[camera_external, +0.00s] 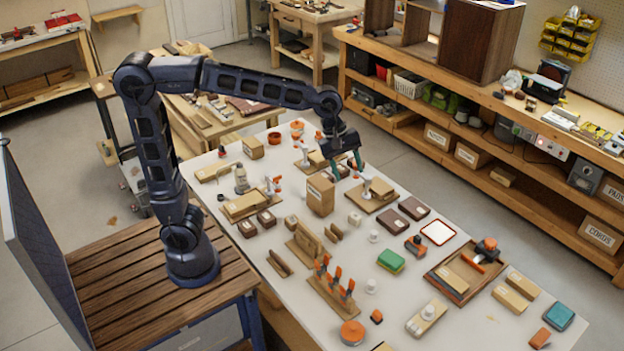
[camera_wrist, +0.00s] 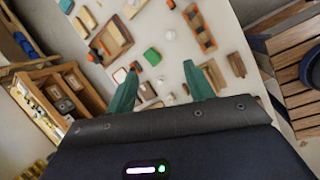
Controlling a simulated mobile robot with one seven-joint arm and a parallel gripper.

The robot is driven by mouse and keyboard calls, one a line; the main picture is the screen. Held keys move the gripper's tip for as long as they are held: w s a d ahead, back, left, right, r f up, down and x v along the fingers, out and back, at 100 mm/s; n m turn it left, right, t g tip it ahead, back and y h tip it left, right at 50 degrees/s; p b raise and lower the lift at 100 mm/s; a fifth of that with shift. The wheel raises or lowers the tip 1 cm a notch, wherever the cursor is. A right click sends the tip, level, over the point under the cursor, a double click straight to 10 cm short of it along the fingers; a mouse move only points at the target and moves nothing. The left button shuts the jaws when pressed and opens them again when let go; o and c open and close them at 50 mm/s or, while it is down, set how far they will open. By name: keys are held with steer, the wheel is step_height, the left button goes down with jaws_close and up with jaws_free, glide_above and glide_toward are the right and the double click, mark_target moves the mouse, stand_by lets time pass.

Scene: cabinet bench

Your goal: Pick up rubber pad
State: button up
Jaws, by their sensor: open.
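My gripper (camera_external: 346,167) is open and empty above the middle-back of the white table. Its two teal fingers stand apart in the wrist view (camera_wrist: 160,68), with the tabletop showing between them. No object is clearly marked as the rubber pad. Flat pad-like things are two dark brown pieces (camera_external: 397,221) (camera_external: 414,208), a red-edged white square (camera_external: 438,232), a green block (camera_external: 391,260) and a teal block (camera_external: 559,316). In the wrist view the green block (camera_wrist: 152,56) lies ahead between the fingers, and the red-edged square (camera_wrist: 119,75) is near the left finger.
A tall cardboard box (camera_external: 320,195) stands just below my gripper. A wooden fixture (camera_external: 371,195) is beside it. A wooden tray (camera_external: 462,273) and a rack with orange-topped pieces (camera_external: 333,290) stand farther toward the front. Small gaps of bare tabletop separate the items.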

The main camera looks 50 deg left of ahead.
steer(key=s+d+f+n+g, duration=0.1)
steer(key=d+f+n, duration=0.1)
steer(key=d, duration=0.6)
steer(key=d+f+n+g, duration=0.1)
steer(key=d+f+n, duration=0.15)
steer(key=d, duration=0.55)
glide_toward(377, 312)
steer(key=s, duration=0.1)
steer(key=shift+x, duration=3)
steer(key=f, duration=0.1)
steer(key=d+f, duration=0.1)
steer(key=w+f, duration=0.1)
steer(key=shift+d+f, duration=0.15)
steer(key=shift+f, duration=0.25)
steer(key=shift+d+f, duration=0.25)
steer(key=shift+f, duration=0.3)
steer(key=c, duration=1.1)
steer(key=shift+r, duration=0.1)
